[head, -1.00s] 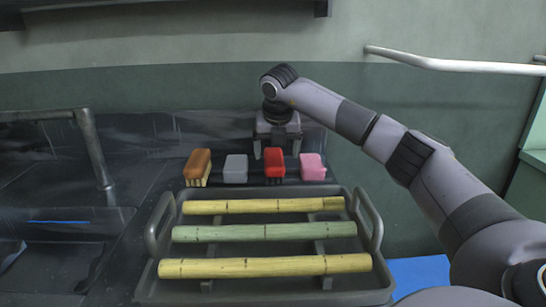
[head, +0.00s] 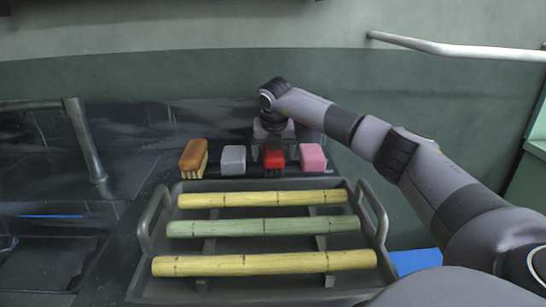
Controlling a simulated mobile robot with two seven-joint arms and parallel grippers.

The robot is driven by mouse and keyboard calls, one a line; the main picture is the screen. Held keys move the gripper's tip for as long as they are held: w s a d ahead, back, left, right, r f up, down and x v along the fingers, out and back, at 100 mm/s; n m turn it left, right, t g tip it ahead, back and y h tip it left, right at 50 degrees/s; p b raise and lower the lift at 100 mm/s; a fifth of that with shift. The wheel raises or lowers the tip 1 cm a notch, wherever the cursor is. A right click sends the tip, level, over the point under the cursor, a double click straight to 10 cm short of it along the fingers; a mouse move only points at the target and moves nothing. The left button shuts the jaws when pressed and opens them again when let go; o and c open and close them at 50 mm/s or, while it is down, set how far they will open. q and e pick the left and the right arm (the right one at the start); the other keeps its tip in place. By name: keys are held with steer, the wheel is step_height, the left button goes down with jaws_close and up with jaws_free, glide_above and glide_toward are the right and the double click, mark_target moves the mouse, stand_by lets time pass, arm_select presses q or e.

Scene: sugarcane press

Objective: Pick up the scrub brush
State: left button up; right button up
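Two blocks have bristles beneath and look like brushes: a red one (head: 274,156) and an orange-brown one (head: 194,155). They stand in a row on the dark ledge behind the tray. My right gripper (head: 274,150) points down at the red brush, with its fingers apart, one on each side. The red brush hides part of the gripper, and contact cannot be made out. My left gripper is not in view.
A grey sponge-like block (head: 233,159) and a pink one (head: 312,157) flank the red brush closely. In front is a grey tray (head: 150,285) with raised handles, holding three cane stalks (head: 264,227). A faucet pipe (head: 86,140) stands at left.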

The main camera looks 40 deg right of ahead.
steer(key=shift+f, duration=0.25)
stand_by(0.5)
steer(key=c, duration=1.2)
steer(key=shift+o, duration=0.2)
steer(key=shift+r, duration=0.1)
steer(key=shift+r, duration=0.5)
step_height(320, 180, up, 19)
steer(key=p, duration=0.3)
steer(key=shift+r+p, duration=0.2)
steer(key=shift+p, duration=0.1)
steer(key=shift+o, duration=1.3)
